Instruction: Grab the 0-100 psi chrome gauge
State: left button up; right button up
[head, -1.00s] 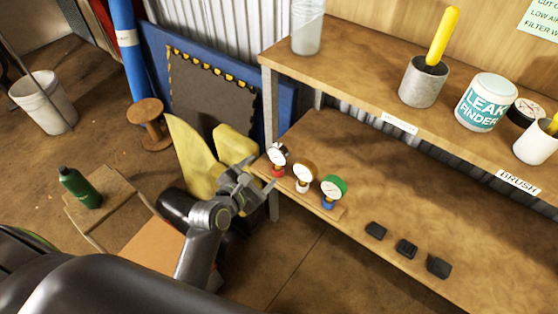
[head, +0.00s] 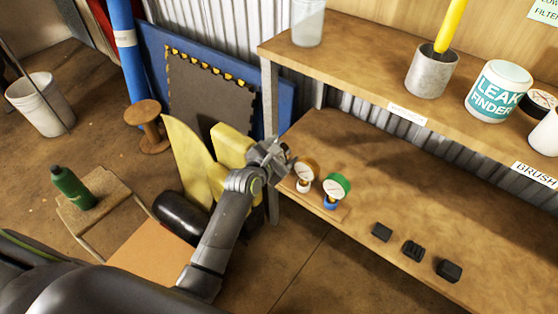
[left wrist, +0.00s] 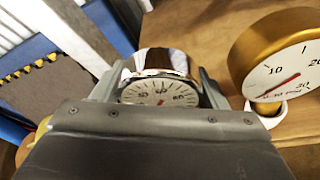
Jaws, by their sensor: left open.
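The chrome gauge (left wrist: 160,62) shows in the left wrist view, with a silver rim and a white dial. My left gripper (head: 276,158) is open around it. One finger stands on each side of the gauge in the left wrist view, and the gripper body hides its lower part. In the head view my gripper covers the chrome gauge. A brass-coloured gauge (head: 305,171) with a white base stands just right of the gripper; it also shows in the left wrist view (left wrist: 262,45), its dial reading up to 30. My right gripper is not in view.
A green gauge (head: 337,186) on a blue base stands right of the brass one. The upper shelf (head: 355,75) overhangs the lower shelf (head: 400,195). Several black blocks (head: 413,250) lie to the right. Yellow sheets (head: 190,150) stand left of the shelf.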

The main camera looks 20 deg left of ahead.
pick_arm(q)
jog(key=shift+w, duration=0.1)
jog(key=c, duration=0.8)
jog(key=shift+o, duration=0.2)
jog(key=shift+r, duration=0.2)
